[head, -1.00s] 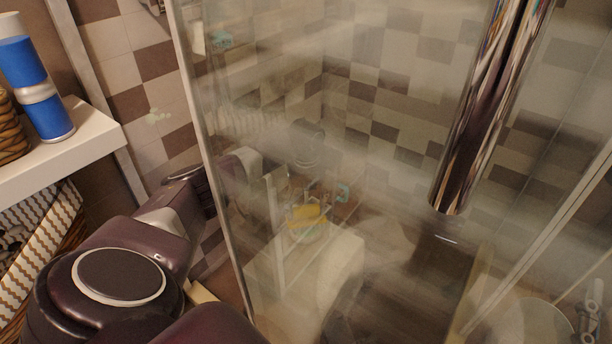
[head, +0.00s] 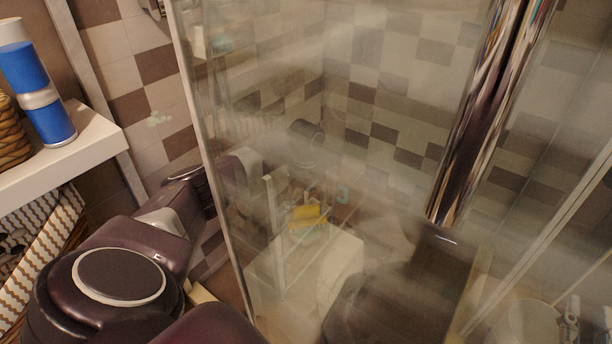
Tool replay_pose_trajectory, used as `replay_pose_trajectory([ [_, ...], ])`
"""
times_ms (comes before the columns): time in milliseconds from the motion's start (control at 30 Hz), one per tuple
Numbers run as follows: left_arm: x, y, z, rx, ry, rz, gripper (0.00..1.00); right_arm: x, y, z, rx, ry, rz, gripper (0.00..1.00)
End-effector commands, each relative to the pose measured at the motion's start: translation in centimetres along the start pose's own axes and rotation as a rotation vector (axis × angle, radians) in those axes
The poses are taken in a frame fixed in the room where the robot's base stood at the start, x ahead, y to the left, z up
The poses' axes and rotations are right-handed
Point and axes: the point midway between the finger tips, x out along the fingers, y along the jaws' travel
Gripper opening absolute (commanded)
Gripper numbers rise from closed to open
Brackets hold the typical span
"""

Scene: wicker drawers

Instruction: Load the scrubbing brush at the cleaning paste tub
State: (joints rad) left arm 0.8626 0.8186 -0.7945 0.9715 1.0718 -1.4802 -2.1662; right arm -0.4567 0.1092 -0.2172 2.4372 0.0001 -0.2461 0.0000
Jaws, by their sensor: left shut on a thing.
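My left arm comes in from the lower left and reaches past the edge of a hazy glass panel. Its wrist shows blurred behind the glass. My left gripper (head: 318,188) is only a faint shape there, beside a small yellow thing (head: 306,213) with green below it. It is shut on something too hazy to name. I cannot make out the scrubbing brush or the paste tub for certain. My right gripper is not in view.
The glass panel (head: 390,80) fills the middle, with a chrome bar (head: 490,110) at right. A white shelf (head: 95,140) at left holds a blue and white can (head: 40,90) and a wicker basket (head: 10,135). A pale block (head: 335,265) stands behind the glass.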

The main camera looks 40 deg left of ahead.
Motion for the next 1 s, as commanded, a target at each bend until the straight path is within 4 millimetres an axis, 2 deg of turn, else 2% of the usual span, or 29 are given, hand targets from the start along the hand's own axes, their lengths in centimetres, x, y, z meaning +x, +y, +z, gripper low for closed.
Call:
replay_pose_trajectory([
  [467,-0.8,0.0,0.0,0.000,0.000,0.000,0.43,-0.7,0.5,3.7,-0.004,-0.177,0.010,0.21],
  [1000,-1.6,0.0,0.0,0.000,0.000,0.000,0.43,-2.3,1.1,7.8,-0.007,-0.376,0.022,0.21],
])
